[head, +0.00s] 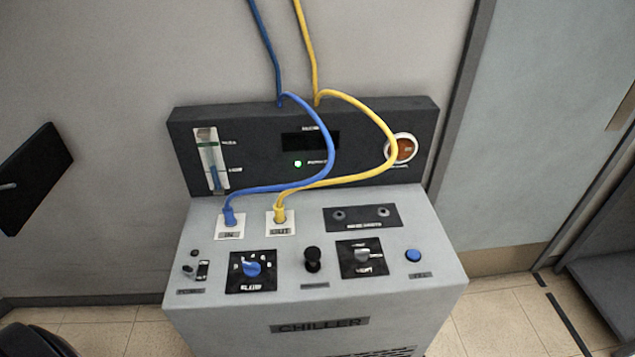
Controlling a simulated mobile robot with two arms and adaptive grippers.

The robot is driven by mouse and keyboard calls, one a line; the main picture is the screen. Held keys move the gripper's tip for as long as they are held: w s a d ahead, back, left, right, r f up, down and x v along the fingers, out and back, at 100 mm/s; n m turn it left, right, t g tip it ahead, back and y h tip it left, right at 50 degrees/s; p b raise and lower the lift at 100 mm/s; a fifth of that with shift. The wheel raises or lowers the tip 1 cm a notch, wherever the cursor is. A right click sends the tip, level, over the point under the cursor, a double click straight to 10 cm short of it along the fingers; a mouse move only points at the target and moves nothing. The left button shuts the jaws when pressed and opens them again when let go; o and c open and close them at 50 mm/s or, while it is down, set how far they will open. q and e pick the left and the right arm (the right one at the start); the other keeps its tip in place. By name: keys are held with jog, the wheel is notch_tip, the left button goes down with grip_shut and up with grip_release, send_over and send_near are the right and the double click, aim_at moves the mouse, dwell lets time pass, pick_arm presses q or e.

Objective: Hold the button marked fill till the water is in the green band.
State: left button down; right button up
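The chiller (320,326) is a grey cabinet with a dark upright panel at its back. A round blue button (413,256) sits at the right end of its sloped top; the small label below it is too blurred to read surely. The water gauge (212,160) is a pale vertical strip on the left of the back panel. Its green band (207,144) is near the top. Blue water (213,180) fills the lower part, and its top is below the green band. Neither gripper shows in the head view.
A blue hose (328,140) and a yellow hose (385,120) loop in front of the panel into the IN and OUT ports. A blue knob (252,268), a black knob (312,258) and a grey selector (362,256) stand left of the button. Space above the button is clear.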

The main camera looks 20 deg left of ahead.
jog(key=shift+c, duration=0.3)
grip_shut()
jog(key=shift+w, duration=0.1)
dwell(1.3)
